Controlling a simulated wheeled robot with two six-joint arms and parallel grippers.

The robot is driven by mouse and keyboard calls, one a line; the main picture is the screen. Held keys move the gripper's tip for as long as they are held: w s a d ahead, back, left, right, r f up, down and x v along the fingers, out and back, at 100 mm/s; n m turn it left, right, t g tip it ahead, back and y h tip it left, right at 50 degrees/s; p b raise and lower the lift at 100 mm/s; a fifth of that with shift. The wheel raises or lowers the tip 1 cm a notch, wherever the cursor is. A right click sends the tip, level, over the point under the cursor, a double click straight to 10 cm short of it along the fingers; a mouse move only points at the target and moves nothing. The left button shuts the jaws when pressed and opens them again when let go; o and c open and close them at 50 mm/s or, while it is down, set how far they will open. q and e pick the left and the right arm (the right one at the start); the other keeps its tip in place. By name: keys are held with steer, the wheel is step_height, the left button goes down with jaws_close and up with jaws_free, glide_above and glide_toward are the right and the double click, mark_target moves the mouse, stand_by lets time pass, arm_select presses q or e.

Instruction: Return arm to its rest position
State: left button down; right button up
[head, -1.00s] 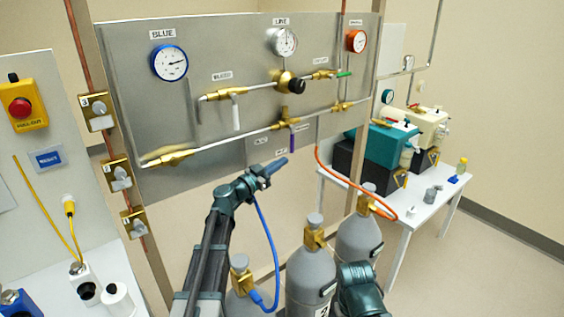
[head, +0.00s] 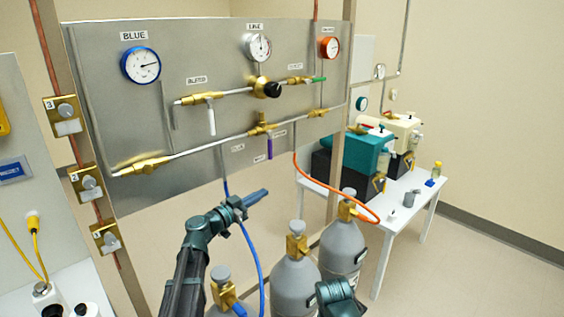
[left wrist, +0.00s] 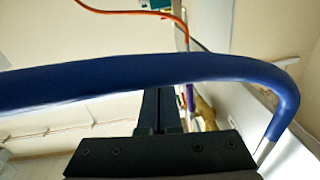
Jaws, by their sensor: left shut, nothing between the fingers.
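My left gripper (head: 258,196) is in front of the lower edge of the metal panel (head: 200,60) in the head view. Its fingers are shut with nothing between them. In the left wrist view the fingers (left wrist: 160,110) show as a dark closed pair. A thick blue hose (left wrist: 150,78) crosses close in front of the wrist camera; whether it touches the gripper I cannot tell. In the head view the blue hose (head: 254,250) hangs beside the gripper, down to the left cylinder (head: 222,276). My right arm shows only as a dark green part (head: 338,294) at the bottom; its fingers are not visible.
Grey cylinders with brass valves stand below, including the middle one (head: 296,285) and the right one (head: 345,248). An orange hose (head: 300,172) runs from the panel to the right cylinder. A white table (head: 405,205) with a teal pump (head: 355,150) stands right. The floor at far right is clear.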

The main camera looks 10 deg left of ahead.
arm_select(q)
steer(key=s+d+f+m+g, duration=0.1)
steer(key=s+d+f+g, duration=0.45)
steer(key=d, duration=0.35)
steer(key=s+d+f+g, duration=0.4)
steer(key=s+d+f, duration=0.3)
steer(key=d, duration=0.1)
steer(key=s+d+f+g+y, duration=0.2)
steer(key=s+f+g+y, duration=0.3)
steer(key=s, duration=0.4)
steer(key=s+a+f+n+y, duration=0.2)
steer(key=s+f+y, duration=0.1)
steer(key=s, duration=0.3)
steer(key=s+a+f+n+y, duration=0.3)
steer(key=s, duration=0.2)
step_height(320, 180, up, 15)
steer(key=p, duration=1.4)
steer(key=shift+s+a+r+g+y+p, duration=0.2)
steer(key=shift+s+a+g+y+p, duration=0.15)
steer(key=shift+a+g+y, duration=0.1)
